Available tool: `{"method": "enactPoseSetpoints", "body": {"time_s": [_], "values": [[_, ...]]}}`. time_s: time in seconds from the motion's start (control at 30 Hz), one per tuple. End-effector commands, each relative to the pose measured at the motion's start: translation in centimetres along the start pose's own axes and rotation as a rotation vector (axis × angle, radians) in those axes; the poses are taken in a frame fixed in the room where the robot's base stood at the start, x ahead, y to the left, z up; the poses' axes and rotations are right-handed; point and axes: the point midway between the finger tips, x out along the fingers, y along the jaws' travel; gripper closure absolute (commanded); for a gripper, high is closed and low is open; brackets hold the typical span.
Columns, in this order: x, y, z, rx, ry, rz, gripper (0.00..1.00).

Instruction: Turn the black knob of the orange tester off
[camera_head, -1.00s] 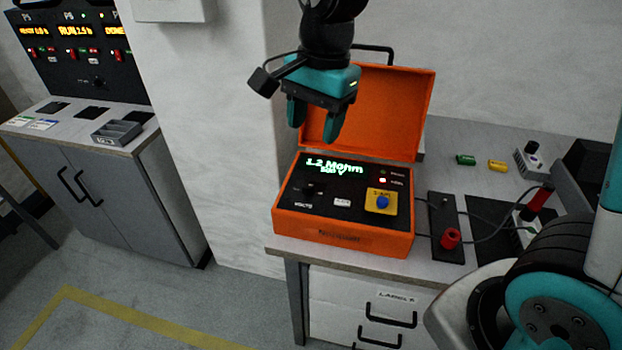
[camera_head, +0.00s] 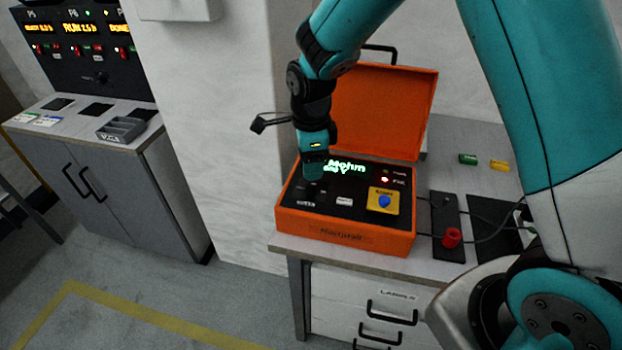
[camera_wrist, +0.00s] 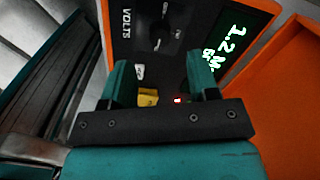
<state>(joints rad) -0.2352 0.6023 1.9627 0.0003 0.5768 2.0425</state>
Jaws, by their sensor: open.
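The orange tester (camera_head: 345,235) stands on the bench with its lid open and its display lit, reading about 1.2 Mohm. Its black knob (camera_wrist: 163,36) shows in the wrist view beside the word VOLTS, just beyond my fingertips. In the head view my gripper hides most of the knob. My gripper (camera_head: 313,176) is low over the left part of the tester's panel, pointing down. In the wrist view its two fingers (camera_wrist: 160,65) are apart with nothing between them. I cannot tell whether they touch the knob.
The raised orange lid (camera_head: 385,110) stands behind the panel. A yellow plate with a blue button (camera_head: 384,201) is on the panel's right. A black strip with a red terminal (camera_head: 452,237) and cables lie right of the tester. Green (camera_head: 467,159) and yellow (camera_head: 499,165) cylinders lie behind.

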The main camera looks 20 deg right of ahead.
Motion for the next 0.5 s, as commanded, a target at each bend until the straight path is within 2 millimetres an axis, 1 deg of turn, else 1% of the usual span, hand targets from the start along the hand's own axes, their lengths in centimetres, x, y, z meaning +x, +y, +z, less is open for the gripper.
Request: {"method": "enactPoseSetpoints", "body": {"time_s": [0.03, 0.2, 0.33, 0.5], "values": [[1.2, 0.1, 0.0, 0.000, 0.002, 0.005, 0.45], [4.0, 0.1, 0.0, -0.001, 0.002, 0.004, 0.45], [5.3, 0.0, 0.0, -0.001, 0.001, 0.002, 0.45], [5.9, 0.0, 0.0, -0.001, 0.000, 0.000, 0.45]]}}
